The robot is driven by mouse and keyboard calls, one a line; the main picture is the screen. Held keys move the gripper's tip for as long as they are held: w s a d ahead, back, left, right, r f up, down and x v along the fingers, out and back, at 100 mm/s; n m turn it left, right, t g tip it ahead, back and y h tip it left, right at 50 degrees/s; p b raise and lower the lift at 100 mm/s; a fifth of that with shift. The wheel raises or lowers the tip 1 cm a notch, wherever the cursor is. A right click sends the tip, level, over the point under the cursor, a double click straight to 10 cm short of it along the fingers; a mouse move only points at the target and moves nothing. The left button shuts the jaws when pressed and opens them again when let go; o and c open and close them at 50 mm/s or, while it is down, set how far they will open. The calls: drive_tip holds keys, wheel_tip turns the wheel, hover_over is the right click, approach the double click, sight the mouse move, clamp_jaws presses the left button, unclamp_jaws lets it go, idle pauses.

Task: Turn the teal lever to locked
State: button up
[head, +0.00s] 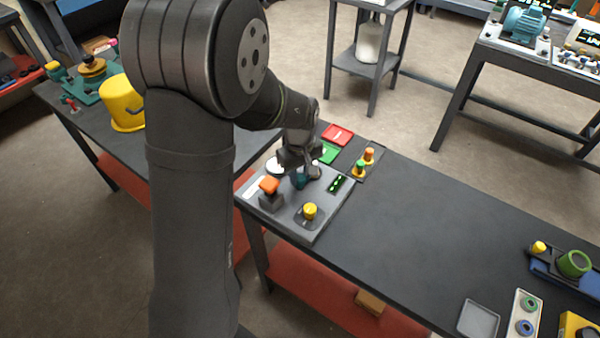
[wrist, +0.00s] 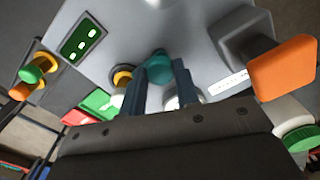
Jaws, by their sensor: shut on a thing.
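The teal lever (wrist: 159,66) shows between my gripper's two fingers in the wrist view. My gripper (wrist: 157,82) is shut on it, one finger on each side. In the head view my gripper (head: 298,165) points down over the back of the grey panel (head: 295,225), and a bit of the teal lever (head: 298,180) shows below it. The lever's base and any lock marking are hidden by the gripper, so I cannot tell its position.
On the panel stand an orange-topped switch (head: 269,186), a yellow knob (head: 310,211) and a green indicator strip (head: 335,184).

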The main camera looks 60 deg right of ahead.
sight(300, 177)
idle(0.3)
drive_tip(key=o, duration=1)
drive_tip(key=shift+c, duration=0.2)
drive_tip(key=shift+r, duration=0.1)
wheel_tip(300, 177, up, 17)
drive_tip(key=shift+r, duration=0.15)
wheel_tip(300, 177, down, 18)
drive_tip(key=shift+r, duration=0.25)
idle(0.5)
